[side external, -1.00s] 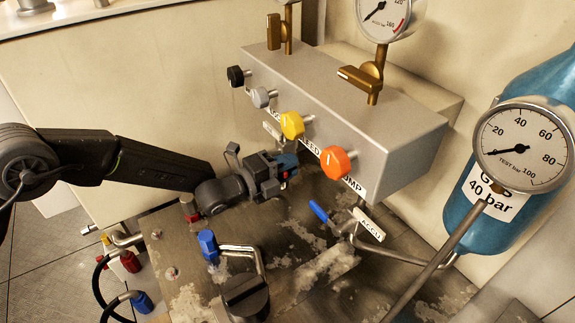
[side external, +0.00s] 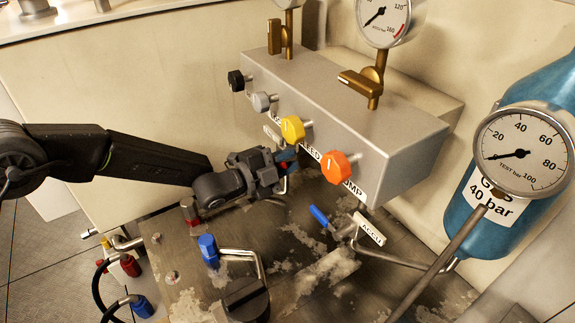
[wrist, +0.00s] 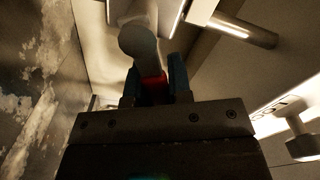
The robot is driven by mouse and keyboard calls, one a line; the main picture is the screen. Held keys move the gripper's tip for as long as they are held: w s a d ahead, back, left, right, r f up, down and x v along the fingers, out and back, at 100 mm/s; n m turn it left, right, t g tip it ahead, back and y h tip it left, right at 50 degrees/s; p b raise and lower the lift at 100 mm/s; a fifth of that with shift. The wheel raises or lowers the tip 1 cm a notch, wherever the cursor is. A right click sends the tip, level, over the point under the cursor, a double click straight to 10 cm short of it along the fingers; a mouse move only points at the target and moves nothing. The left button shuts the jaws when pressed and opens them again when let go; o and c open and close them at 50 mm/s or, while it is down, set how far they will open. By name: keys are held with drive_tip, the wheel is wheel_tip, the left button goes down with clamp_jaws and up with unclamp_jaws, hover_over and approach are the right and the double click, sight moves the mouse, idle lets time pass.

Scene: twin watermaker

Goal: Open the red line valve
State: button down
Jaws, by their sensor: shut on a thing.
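The red handle (wrist: 154,82) of the line valve shows as a small red piece between the two blue fingers in the wrist view. A grey rounded valve part (wrist: 139,42) extends beyond it. My gripper (side external: 287,158) is under the front edge of the grey panel box (side external: 330,95), below the yellow knob, and it also shows in the wrist view (wrist: 154,80). It is shut on the red handle. The fingers and the gripper body hide most of the handle, so its exact angle cannot be told.
Black, grey, yellow (side external: 292,129) and orange (side external: 340,167) knobs stick out of the panel just above my gripper. A blue-handled valve (side external: 319,215) is to the right and a blue-capped pipe (side external: 208,248) below. A blue gas bottle (side external: 478,235) stands at right.

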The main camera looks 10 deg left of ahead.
drive_tip(key=shift+w+a+r+n, duration=0.25)
drive_tip(key=shift+r+n, duration=0.2)
drive_tip(key=shift+n, duration=0.65)
drive_tip(key=shift+w+a+r+n, duration=0.2)
drive_tip(key=shift+r+n, duration=0.2)
drive_tip(key=shift+n, duration=0.7)
drive_tip(key=c, duration=1)
unclamp_jaws()
drive_tip(key=shift+c, duration=0.2)
drive_tip(key=shift+w, duration=0.1)
